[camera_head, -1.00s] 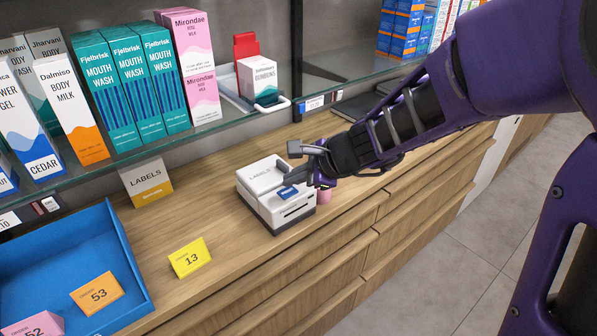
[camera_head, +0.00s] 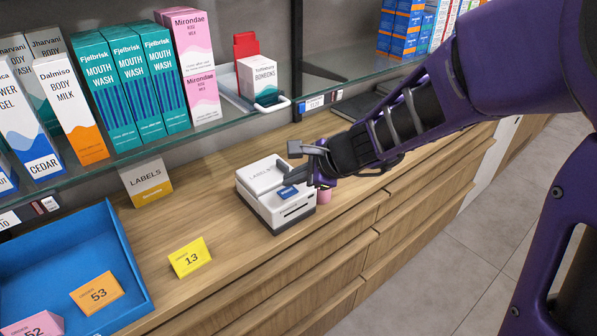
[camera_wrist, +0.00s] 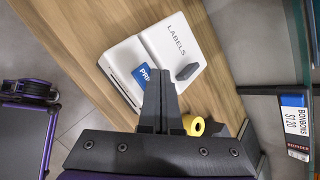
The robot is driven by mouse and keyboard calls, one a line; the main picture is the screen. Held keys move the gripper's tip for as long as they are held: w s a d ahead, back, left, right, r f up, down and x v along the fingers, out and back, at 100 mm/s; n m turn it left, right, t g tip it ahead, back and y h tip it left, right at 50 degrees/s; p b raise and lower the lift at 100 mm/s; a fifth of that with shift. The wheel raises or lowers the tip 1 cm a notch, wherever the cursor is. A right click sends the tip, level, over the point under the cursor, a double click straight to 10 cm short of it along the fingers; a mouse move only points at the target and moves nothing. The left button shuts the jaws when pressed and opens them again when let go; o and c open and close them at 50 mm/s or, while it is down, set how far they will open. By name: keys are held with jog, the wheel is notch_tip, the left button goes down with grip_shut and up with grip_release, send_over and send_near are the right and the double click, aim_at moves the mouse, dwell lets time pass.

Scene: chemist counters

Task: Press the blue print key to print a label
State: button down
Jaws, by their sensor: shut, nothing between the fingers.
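The white label printer (camera_head: 268,174) stands on the wooden counter, its lid marked LABELS. Its blue print key (camera_head: 289,192) is on the front part of the top. My gripper (camera_head: 287,178) is shut and empty, with its tips over the printer close to the key. In the wrist view the shut fingers (camera_wrist: 160,78) partly cover the blue key (camera_wrist: 140,75), where only the start of its lettering shows. The printer's white body (camera_wrist: 125,62) lies beyond the fingers. I cannot tell whether the fingertips touch the key.
A yellow roll (camera_wrist: 193,125) shows beside the fingers. The glass shelf (camera_head: 215,128) with boxes hangs behind. Counter in front of the printer is clear.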

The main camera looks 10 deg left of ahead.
aim_at(293, 193)
jog(key=shift+f+b, duration=0.4)
jog(key=shift+f+b, duration=0.35)
jog(key=shift+b, duration=0.05)
dwell(0.4)
dwell(0.4)
jog(key=shift+r+p, duration=0.6)
jog(key=shift+r, duration=0.15)
notch_tip(293, 193, up, 5)
jog(key=p, duration=0.4)
dwell(0.6)
